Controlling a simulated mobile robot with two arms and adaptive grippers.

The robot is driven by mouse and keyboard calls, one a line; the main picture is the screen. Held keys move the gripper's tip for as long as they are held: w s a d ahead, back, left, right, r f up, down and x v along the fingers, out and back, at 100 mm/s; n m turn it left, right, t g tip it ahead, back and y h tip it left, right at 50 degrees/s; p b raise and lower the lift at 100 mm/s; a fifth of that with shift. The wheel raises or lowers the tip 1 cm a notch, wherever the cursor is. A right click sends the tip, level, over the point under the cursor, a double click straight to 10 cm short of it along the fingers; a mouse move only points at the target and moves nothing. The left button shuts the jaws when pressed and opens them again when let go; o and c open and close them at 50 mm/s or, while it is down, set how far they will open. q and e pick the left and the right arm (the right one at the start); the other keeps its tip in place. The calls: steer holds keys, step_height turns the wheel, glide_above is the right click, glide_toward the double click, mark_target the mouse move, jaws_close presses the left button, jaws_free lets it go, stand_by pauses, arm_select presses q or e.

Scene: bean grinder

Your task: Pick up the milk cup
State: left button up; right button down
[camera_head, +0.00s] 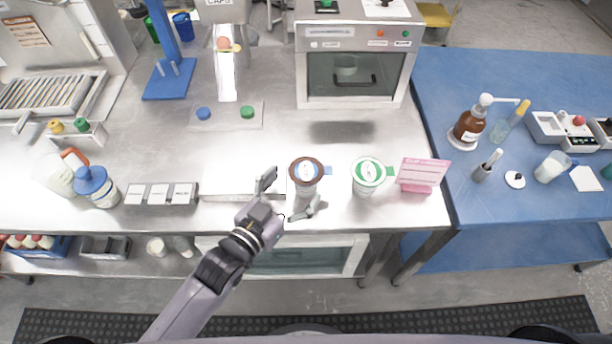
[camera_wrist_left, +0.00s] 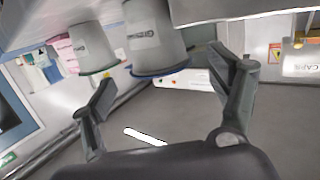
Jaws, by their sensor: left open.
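Two grey-white cups stand side by side near the front edge of the steel table. One cup (camera_head: 307,186) has a brown rim and a blue tab. The other cup (camera_head: 366,188) has a green rim and a green tab. I cannot read which is the milk cup. My left gripper (camera_head: 287,196) is open and empty, with its fingers toward the brown-rimmed cup, just left of it. In the left wrist view the picture is upside down; the nearer cup (camera_wrist_left: 155,35) shows beyond the open fingers (camera_wrist_left: 165,78), and the green-rimmed cup (camera_wrist_left: 92,47) is farther left. My right gripper is out of view.
A pink card stand (camera_head: 423,172) is right of the cups. Dark labelled blocks (camera_head: 160,194) and a blue-capped bottle (camera_head: 96,187) are left. An oven-like machine (camera_head: 350,70) stands behind. A blue table (camera_head: 540,215) with bottles adjoins right.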

mark_target(298, 181)
arm_select(q)
steer(key=x, duration=0.4)
steer(key=shift+r+p, duration=0.1)
steer(key=shift+p, duration=0.2)
steer(key=shift+c, duration=0.5)
steer(key=c, duration=1.3)
